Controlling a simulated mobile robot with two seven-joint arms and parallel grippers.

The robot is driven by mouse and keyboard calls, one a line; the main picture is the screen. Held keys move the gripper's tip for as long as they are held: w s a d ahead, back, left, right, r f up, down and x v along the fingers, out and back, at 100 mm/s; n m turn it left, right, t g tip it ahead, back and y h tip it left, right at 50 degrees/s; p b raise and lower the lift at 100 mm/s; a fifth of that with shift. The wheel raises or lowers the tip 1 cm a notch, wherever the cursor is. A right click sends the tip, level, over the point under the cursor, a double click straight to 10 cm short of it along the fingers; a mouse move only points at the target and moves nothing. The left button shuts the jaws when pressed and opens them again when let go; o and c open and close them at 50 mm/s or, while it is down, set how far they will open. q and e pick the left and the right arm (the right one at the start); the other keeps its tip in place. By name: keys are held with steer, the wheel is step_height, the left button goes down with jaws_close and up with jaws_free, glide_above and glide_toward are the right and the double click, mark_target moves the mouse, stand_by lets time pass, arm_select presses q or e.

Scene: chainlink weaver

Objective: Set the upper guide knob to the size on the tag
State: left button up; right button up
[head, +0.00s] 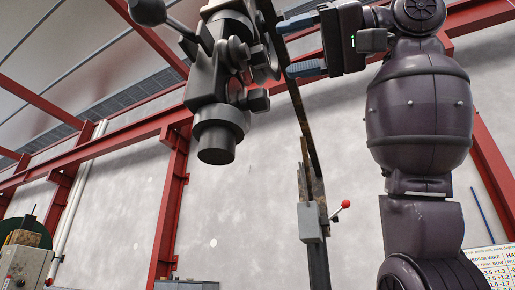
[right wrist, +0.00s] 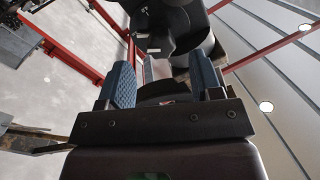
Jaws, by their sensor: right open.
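The dark grey upper guide head (head: 222,75) hangs at the top centre of the head view. Rounded knob-like parts are on its right side, but I cannot tell surely which is the guide knob; no scale is readable. My right gripper (head: 296,47) is just right of these parts, its two blue fingers spread and pointing left at them. In the right wrist view, the open blue-padded fingers (right wrist: 163,80) stand apart, with dark rounded machine parts (right wrist: 170,28) beyond them. I see nothing clearly gripped. The size tag is not identifiable. My left gripper is out of view.
A dark upright post carries a grey box (head: 309,222) with a red-balled lever (head: 340,210). A partly cut-off wire chart (head: 488,264) is at lower right. A grey control box (head: 24,266) stands at lower left. Red steel beams cross the wall behind.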

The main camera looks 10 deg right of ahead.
mark_target(266, 55)
steer(key=p+x, duration=0.1)
steer(key=x, duration=0.4)
steer(key=shift+w+a, duration=0.15)
steer(key=shift+a, duration=0.3)
steer(key=shift+c, duration=0.4)
steer(key=c, duration=0.8)
steer(key=shift+c, duration=0.2)
